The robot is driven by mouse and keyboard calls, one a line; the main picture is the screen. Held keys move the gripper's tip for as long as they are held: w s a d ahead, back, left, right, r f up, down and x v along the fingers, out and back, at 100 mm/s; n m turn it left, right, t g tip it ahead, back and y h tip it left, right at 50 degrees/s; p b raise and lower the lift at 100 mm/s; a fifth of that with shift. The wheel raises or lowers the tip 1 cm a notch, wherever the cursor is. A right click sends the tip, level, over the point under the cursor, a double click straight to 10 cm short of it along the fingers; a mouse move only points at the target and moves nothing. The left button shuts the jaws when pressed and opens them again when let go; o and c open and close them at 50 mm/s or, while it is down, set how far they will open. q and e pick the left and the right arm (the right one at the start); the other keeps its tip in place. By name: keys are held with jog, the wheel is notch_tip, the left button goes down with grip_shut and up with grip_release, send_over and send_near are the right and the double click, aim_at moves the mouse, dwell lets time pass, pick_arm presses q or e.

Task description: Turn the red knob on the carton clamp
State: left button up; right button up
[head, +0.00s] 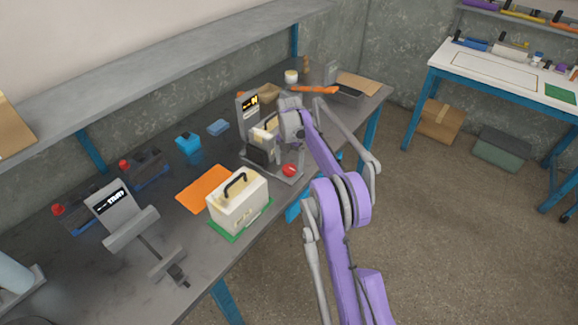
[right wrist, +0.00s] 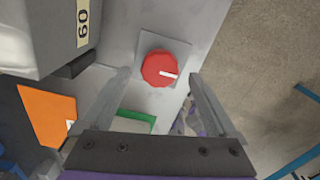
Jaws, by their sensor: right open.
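The red knob (head: 289,170) sits on the front corner of the carton clamp's grey base (head: 255,168) in the head view. In the right wrist view the round red knob (right wrist: 159,69), with a white pointer mark aimed right, sits on a grey square plate (right wrist: 150,43). My right gripper (right wrist: 159,77) is open, and its two fingers lie on either side of the knob in that view, with nothing held. I cannot tell whether they touch it. In the head view my purple right arm reaches over the clamp and its fingers are hard to make out. My left gripper is out of view.
A cream case with a black handle (head: 239,202) stands on a green mat in front of the clamp. An orange sheet (head: 203,187) lies beside it. A grey stand with a display (head: 112,203) is at the left. The bench's front edge is close to the knob.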

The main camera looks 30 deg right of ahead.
jog(key=shift+f, duration=0.95)
jog(key=shift+c, duration=0.3)
jog(key=c, duration=1.3)
jog(key=shift+m, duration=0.4)
